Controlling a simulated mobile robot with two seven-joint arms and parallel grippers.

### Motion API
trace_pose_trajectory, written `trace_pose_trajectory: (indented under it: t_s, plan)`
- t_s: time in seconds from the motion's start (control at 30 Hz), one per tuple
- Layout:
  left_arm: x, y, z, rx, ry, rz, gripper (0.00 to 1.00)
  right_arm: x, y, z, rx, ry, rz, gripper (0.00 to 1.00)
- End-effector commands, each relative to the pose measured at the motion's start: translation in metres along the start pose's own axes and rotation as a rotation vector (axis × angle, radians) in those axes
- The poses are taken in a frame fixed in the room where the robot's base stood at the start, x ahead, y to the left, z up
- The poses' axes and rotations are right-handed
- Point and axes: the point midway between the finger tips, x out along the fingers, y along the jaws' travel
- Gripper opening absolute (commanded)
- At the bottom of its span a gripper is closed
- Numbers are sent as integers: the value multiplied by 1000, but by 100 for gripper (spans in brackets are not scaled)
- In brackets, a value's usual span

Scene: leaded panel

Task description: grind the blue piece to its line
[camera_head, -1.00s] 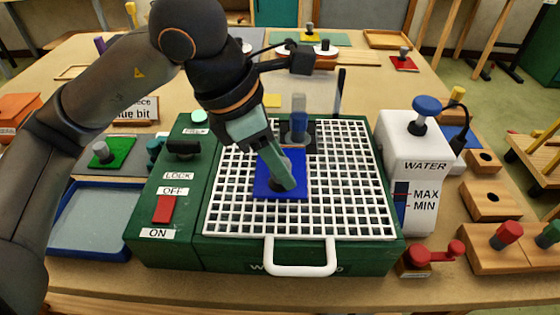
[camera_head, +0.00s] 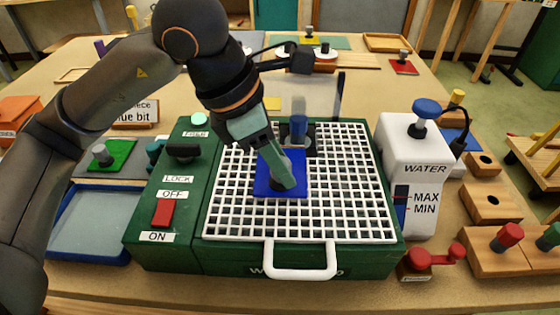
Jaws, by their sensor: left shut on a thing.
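The blue piece (camera_head: 264,184) is a flat square lying on the white grid of the green grinder (camera_head: 225,258). My left gripper (camera_head: 284,182) reaches down over it and is shut on its knob, which the fingers mostly hide. The grinding bit (camera_head: 299,130), a blue-grey cylinder, stands just behind the piece's far edge, with a clear guard (camera_head: 322,95) behind it. The line on the piece cannot be made out. My right gripper is not in view.
A red switch (camera_head: 163,213) sits between OFF and ON labels. The white water tank (camera_head: 418,160) stands right of the grinder, a blue tray (camera_head: 90,225) left. A green piece (camera_head: 112,152) lies on a grey mat. Wooden blocks (camera_head: 492,203) line the right side.

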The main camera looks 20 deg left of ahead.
Motion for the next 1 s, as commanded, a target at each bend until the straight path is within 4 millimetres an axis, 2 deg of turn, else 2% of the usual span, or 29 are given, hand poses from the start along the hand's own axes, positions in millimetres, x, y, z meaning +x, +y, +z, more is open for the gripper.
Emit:
trace_pose_trajectory:
  t_s: [0.67,1.0]
  plan:
    - [1,7,4,0,-2,1,0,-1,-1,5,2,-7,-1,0]
    - [6,4,16,0,-3,0,0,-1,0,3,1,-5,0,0]
